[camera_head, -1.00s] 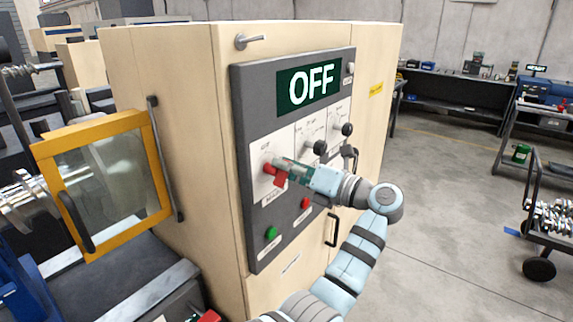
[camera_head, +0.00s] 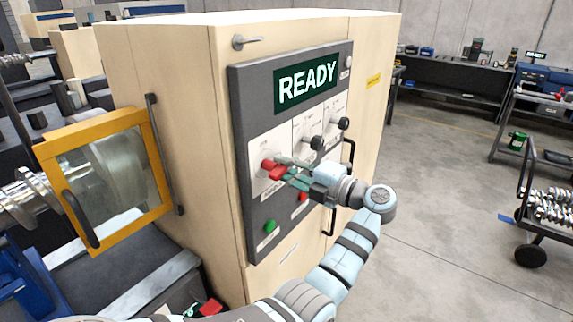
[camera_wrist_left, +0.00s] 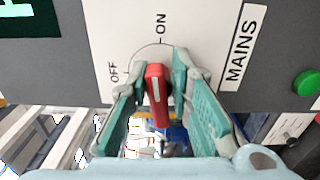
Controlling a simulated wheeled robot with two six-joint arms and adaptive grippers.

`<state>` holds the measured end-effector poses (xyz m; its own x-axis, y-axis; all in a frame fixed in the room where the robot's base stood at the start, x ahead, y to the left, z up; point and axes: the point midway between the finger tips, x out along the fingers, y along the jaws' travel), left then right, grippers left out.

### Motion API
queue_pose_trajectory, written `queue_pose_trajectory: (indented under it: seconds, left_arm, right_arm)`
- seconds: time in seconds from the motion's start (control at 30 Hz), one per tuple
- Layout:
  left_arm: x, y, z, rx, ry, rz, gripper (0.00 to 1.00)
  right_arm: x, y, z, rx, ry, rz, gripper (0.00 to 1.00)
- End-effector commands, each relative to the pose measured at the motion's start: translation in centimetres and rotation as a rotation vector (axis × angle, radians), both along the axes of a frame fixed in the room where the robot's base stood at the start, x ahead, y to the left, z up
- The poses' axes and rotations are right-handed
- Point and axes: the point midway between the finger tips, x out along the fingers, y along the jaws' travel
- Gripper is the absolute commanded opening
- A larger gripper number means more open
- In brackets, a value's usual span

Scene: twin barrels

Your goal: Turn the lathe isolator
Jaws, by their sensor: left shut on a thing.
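The lathe isolator is a red handle (camera_head: 270,167) on a white plate at the left of the dark control panel (camera_head: 245,215). My left gripper (camera_head: 281,171) is shut on it, with green-grey fingers on both sides. In the left wrist view the red handle (camera_wrist_left: 157,96) sits between the fingertips (camera_wrist_left: 155,78). Its white line points about toward the ON mark, away from OFF; a MAINS label is beside it. The panel display (camera_head: 307,86) reads READY. My right gripper is not in view.
Two black knobs (camera_head: 317,143) (camera_head: 343,123) sit right of the isolator. A green button (camera_head: 270,227) and a red button (camera_head: 303,197) are below. An orange-framed guard (camera_head: 105,180) stands left of the beige cabinet (camera_head: 175,120). The floor to the right is open, with a cart (camera_head: 540,215) farther off.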

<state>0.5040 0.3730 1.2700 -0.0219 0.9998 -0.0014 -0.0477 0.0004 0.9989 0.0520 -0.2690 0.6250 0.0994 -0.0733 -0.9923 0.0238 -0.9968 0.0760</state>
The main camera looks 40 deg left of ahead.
Motion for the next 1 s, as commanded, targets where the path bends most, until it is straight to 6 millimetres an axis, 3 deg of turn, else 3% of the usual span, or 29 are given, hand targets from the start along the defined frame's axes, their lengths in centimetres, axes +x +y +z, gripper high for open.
queue_pose_trajectory:
  seconds: [1.0]
  left_arm:
    - [0.04,0.11,0.35,0.008,0.055,0.000,0.00]
  right_arm:
    - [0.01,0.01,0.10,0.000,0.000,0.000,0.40]
